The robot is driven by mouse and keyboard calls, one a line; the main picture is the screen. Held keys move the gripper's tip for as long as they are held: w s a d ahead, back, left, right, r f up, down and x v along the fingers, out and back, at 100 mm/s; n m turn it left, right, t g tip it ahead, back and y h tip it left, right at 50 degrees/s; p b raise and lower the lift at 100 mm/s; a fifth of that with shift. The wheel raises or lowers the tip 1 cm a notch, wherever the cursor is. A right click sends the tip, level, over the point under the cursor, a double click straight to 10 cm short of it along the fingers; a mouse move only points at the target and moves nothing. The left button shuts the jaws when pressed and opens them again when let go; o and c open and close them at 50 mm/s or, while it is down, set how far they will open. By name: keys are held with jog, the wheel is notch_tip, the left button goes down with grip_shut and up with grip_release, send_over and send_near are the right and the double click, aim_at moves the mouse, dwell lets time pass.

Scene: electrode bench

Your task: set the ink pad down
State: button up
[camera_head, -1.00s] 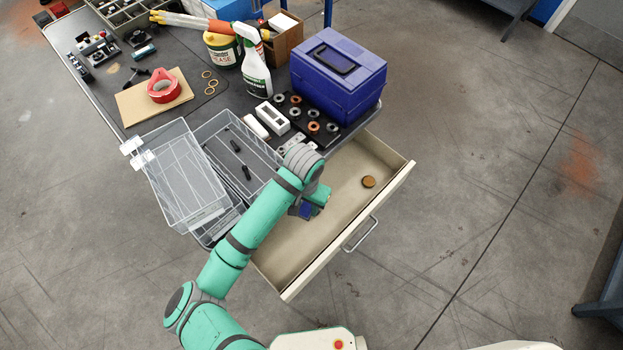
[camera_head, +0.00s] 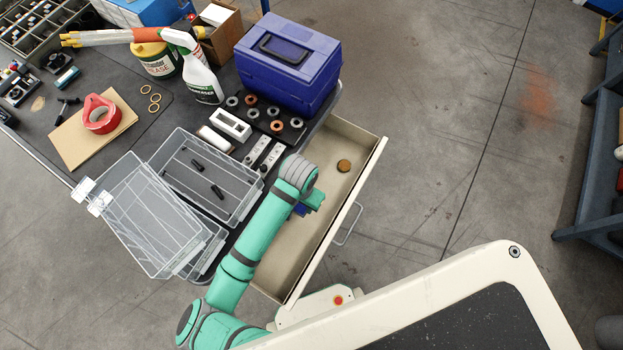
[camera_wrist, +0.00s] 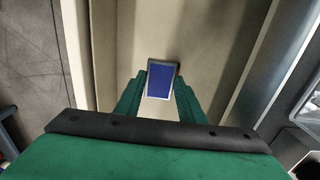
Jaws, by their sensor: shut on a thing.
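The ink pad (camera_wrist: 160,80) is a small blue rectangle with a dark edge. In the wrist view it sits between the green fingers of my gripper (camera_wrist: 159,88), which are shut on it. In the head view only a bit of the blue ink pad (camera_head: 301,210) shows beneath my green gripper (camera_head: 312,201). My gripper is over the open drawer (camera_head: 366,190). The pale drawer floor lies behind the pad in the wrist view. I cannot tell whether the pad touches the floor.
A round brown object (camera_head: 344,166) lies in the drawer toward the back. A blue toolbox (camera_head: 288,75), a spray bottle (camera_head: 203,85) and small parts crowd the bench. The drawer floor around the pad looks clear.

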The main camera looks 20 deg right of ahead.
jog(key=w+d+f, duration=0.1)
jog(key=f, duration=0.1)
jog(key=w+d+f, duration=0.1)
jog(key=d, duration=0.1)
jog(key=w+d+f, duration=0.1)
jog(key=f, duration=0.1)
jog(key=shift+w+d+f, duration=0.1)
jog(key=shift+d+f, duration=0.2)
jog(key=shift+w+d+f, duration=0.2)
jog(key=shift+d+f, duration=0.2)
jog(key=shift+f, duration=0.25)
jog(key=shift+a+f, duration=0.1)
jog(key=shift+f, duration=1.25)
jog(key=shift+f, duration=0.15)
jog(key=o, duration=1.1)
jog(key=shift+w, duration=0.1)
